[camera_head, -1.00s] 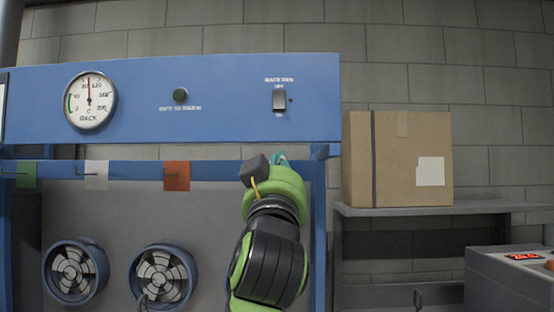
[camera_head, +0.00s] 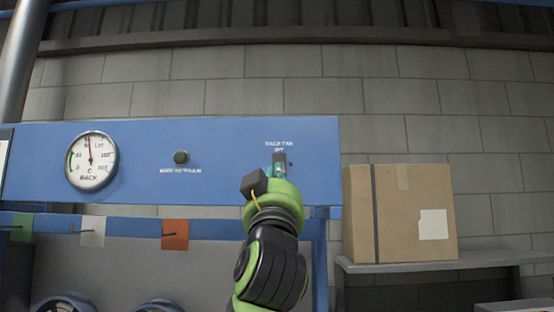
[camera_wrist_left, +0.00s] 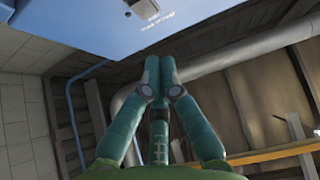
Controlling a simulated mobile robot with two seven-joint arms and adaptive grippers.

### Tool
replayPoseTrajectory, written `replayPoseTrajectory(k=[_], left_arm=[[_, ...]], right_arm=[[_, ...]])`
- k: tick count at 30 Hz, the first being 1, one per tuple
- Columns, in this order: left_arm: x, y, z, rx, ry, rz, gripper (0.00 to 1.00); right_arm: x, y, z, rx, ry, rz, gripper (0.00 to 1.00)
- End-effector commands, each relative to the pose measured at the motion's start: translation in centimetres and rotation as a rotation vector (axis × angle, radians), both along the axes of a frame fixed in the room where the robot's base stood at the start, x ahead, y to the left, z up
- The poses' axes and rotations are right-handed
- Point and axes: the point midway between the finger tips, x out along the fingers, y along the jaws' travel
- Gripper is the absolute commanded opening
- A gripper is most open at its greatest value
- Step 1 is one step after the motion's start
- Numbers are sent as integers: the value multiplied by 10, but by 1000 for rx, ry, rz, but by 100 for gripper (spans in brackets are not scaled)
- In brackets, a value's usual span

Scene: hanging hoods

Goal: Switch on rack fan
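The rack fan switch (camera_head: 279,158) is a dark rocker on the right part of the blue panel (camera_head: 225,175), under a white label reading "RACK FAN" with smaller text below it. My left gripper (camera_head: 277,171) is in front of its lower part and hides it, so its position is unclear. I cannot tell whether the fingertips touch it. My right gripper is not in view.
A round gauge (camera_head: 91,160) and a dark round button (camera_head: 181,157) are left of the switch. Green, white (camera_head: 92,231) and orange (camera_head: 175,235) tags hang below. A cardboard box (camera_head: 405,215) stands on a shelf (camera_head: 450,262) at right.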

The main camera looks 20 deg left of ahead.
Motion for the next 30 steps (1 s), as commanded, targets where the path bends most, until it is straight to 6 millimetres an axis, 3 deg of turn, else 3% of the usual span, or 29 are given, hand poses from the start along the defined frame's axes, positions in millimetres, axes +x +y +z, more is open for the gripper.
replayPoseTrajectory(k=[1, 5, 12, 30], left_arm=[[9, 3, 14, 1, 2, 3, 0], [29, 9, 30, 1, 1, 3, 0], [60, 17, 22, 2, 2, 0, 0], [74, 20, 12, -3, 2, -4, 0]], right_arm=[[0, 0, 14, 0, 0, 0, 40], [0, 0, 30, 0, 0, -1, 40], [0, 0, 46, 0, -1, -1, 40], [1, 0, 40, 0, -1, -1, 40]])
